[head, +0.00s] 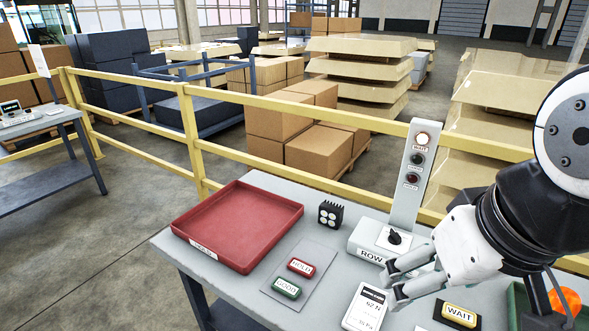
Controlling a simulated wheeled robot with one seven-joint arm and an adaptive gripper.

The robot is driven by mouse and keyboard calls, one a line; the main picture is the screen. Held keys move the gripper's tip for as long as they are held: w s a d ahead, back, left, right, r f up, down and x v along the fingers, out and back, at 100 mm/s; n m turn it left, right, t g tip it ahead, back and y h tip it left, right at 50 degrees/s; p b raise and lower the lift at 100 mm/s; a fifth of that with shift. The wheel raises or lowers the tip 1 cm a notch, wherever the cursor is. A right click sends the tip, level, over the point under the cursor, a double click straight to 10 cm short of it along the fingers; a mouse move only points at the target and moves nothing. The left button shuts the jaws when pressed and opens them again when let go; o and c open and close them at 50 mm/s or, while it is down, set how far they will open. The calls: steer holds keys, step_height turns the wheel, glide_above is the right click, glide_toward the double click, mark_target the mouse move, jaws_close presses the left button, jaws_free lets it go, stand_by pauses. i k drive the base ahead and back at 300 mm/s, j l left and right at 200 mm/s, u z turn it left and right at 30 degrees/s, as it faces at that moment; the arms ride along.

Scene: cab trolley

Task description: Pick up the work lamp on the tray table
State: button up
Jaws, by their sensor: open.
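The work lamp (330,215) is a small black block with ribbed top and several round white lenses on its front. It stands upright on the grey tray table (225,277), between the red tray and the switch box. My gripper (390,288) is at the right, over the table in front of the switch box, with its fingers pointing left. It is open, with nothing seen between the fingers, and is apart from the lamp, to its right and nearer the camera.
A red tray (237,259) lies left of the lamp. HOLD (301,267) and GOOD (286,288) blocks sit on a grey pad. The switch box with its light post (408,180) stands behind my fingers. A white meter (366,307) and WAIT block (459,314) lie in front. A yellow railing (270,103) runs behind.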

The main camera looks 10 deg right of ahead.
mark_target(330, 215)
steer(key=i+j, duration=0.25)
steer(key=j, duration=0.15)
steer(key=i+j+z, duration=0.1)
steer(key=i+j, duration=0.2)
steer(key=j, duration=0.15)
steer(key=i+j, duration=0.25)
steer(key=j, duration=0.2)
